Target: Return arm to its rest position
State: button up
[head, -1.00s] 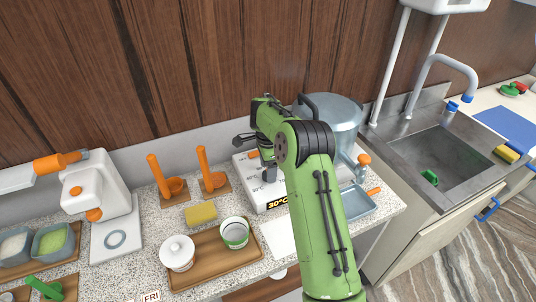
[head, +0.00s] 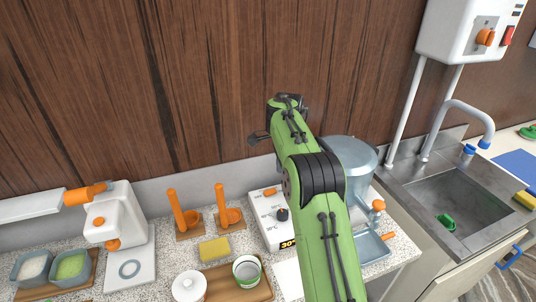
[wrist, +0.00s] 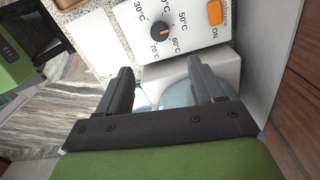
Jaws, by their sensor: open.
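My green arm rises from the lower right of the head view, bends at a dark joint and reaches up in front of the wooden wall panel. My gripper (wrist: 161,82) shows in the wrist view with its two dark fingers wide apart and nothing between them. In the head view its end is mostly hidden behind the arm; only a small dark part sticks out to the left. Beyond the fingers in the wrist view is a white control box (wrist: 160,57) with a temperature dial (wrist: 163,31) and an orange switch (wrist: 215,12).
The steel tank (head: 352,158) stands close to the right of my arm. The sink (head: 455,212) is right.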

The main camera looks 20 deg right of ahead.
jog(key=s+a+r+n+t+h, duration=0.1)
jog(key=s+a+r+n+t, duration=0.35)
jog(key=s+r+n, duration=0.8)
jog(key=s+a+f+n, duration=0.2)
jog(key=s+a+n, duration=0.1)
jog(key=s, duration=0.7)
jog(key=s+a+f+n+t+y, duration=0.1)
jog(key=s+a+f+n, duration=0.2)
jog(key=s, duration=0.8)
jog(key=shift+s+a+n, duration=0.2)
jog(key=shift+n, duration=0.35)
